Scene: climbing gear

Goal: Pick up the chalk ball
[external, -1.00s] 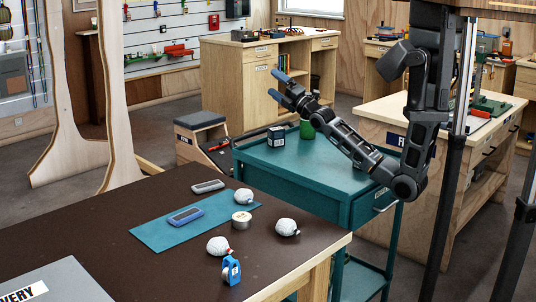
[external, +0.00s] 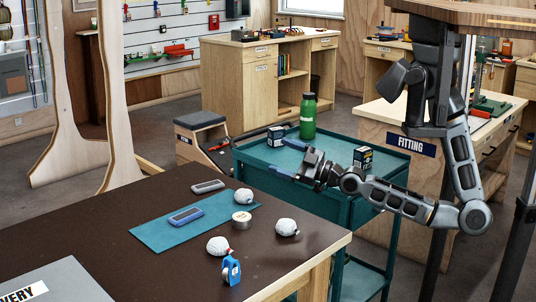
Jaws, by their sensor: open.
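Three white, rounded chalk balls lie on the dark brown table (external: 110,252). One chalk ball (external: 244,196) is at the back by the teal mat's right edge. Another chalk ball (external: 287,228) lies to the right on bare table. A third chalk ball (external: 217,246) lies nearer the front, behind a blue item. My gripper (external: 289,164) is open and empty, its blue-tipped fingers pointing left over the teal cart. It appears apart from the chalk balls, up and to the right of them in the picture.
The teal mat (external: 155,236) carries a blue-grey brush-like item (external: 186,216); a similar grey one (external: 208,186) lies behind. A tape roll (external: 241,220) sits among the balls. A blue item (external: 231,269) stands in front. The teal cart (external: 345,197) holds a green bottle (external: 308,118) and small boxes.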

